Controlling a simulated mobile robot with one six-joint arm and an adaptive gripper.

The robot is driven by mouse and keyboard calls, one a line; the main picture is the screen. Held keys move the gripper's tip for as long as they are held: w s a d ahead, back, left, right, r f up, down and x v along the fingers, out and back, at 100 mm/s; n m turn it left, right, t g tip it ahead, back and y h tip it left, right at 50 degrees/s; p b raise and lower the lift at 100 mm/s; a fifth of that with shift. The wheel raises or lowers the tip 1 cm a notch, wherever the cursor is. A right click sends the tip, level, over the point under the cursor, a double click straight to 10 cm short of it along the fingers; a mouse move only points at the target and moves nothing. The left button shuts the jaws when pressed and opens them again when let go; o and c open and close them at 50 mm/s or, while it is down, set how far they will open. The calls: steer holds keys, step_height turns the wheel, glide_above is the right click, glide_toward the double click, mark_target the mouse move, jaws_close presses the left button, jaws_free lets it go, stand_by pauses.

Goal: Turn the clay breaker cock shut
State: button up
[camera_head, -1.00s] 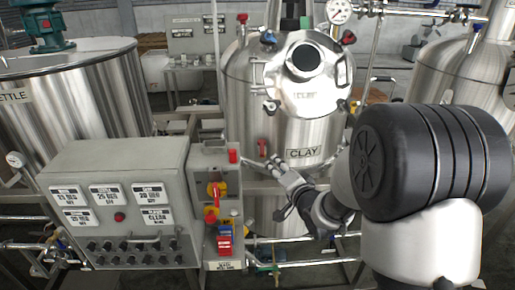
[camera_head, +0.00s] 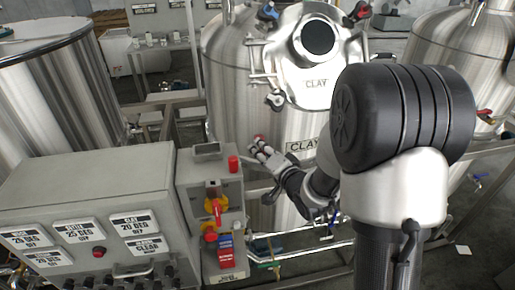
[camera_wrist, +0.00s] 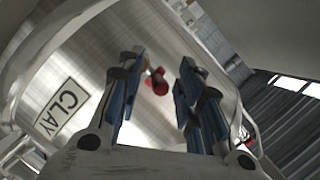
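The steel clay tank (camera_head: 225,95) carries a CLAY label (camera_head: 303,145); the label also shows in the wrist view (camera_wrist: 61,108). A small red handle (camera_head: 259,139) on the tank's front wall shows in the wrist view (camera_wrist: 158,84), between my fingers in the picture. A blue-handled fitting (camera_head: 269,11) and a red-handled fitting (camera_head: 360,11) flank the lid on top. I cannot tell which of these is the breaker cock. My gripper (camera_head: 262,152) is close to the front handle, with its fingers spread and nothing held. Contact is not clear.
A grey control panel (camera_head: 90,205) and a narrow box with a red-and-yellow switch (camera_head: 213,206) stand at the lower left, near my gripper. Pipes (camera_head: 300,247) run below the tank. Another steel tank (camera_head: 425,45) stands at the right.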

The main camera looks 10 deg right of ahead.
steer(key=shift+s+d, duration=0.1)
steer(key=shift+c, duration=0.2)
jaws_close()
stand_by(0.5)
